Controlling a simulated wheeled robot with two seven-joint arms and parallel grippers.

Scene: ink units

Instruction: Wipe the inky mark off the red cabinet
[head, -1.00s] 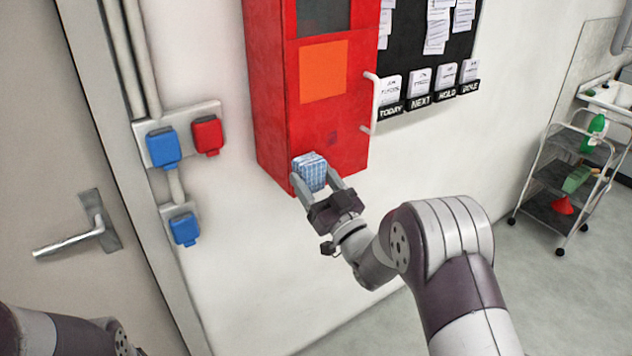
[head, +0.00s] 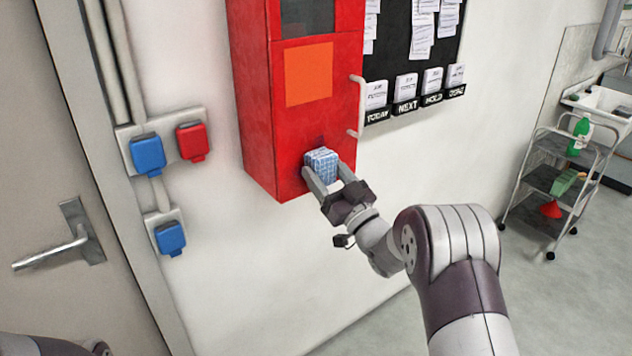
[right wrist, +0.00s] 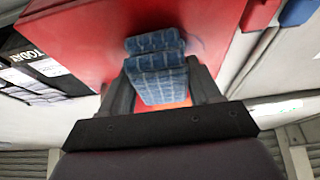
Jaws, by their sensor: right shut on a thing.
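The red cabinet (head: 262,120) hangs on the wall, with an orange panel and a white handle on its front. My right gripper (head: 328,177) is shut on a blue checked cloth (head: 321,164), folded into a pad, at the lower front of the cabinet. A faint dark mark (head: 319,142) shows just above the cloth, which may hide part of it. In the right wrist view the cloth (right wrist: 158,68) sits between the fingers against the red face, with a dark smudge (right wrist: 194,46) beside it. I cannot tell how firmly it touches. My left gripper is out of view.
The white handle (head: 358,106) stands out at the cabinet's right edge. A black board (head: 405,55) with papers hangs to the right. Blue and red sockets (head: 148,155) and a door (head: 40,150) are at left. A trolley (head: 555,180) stands far right.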

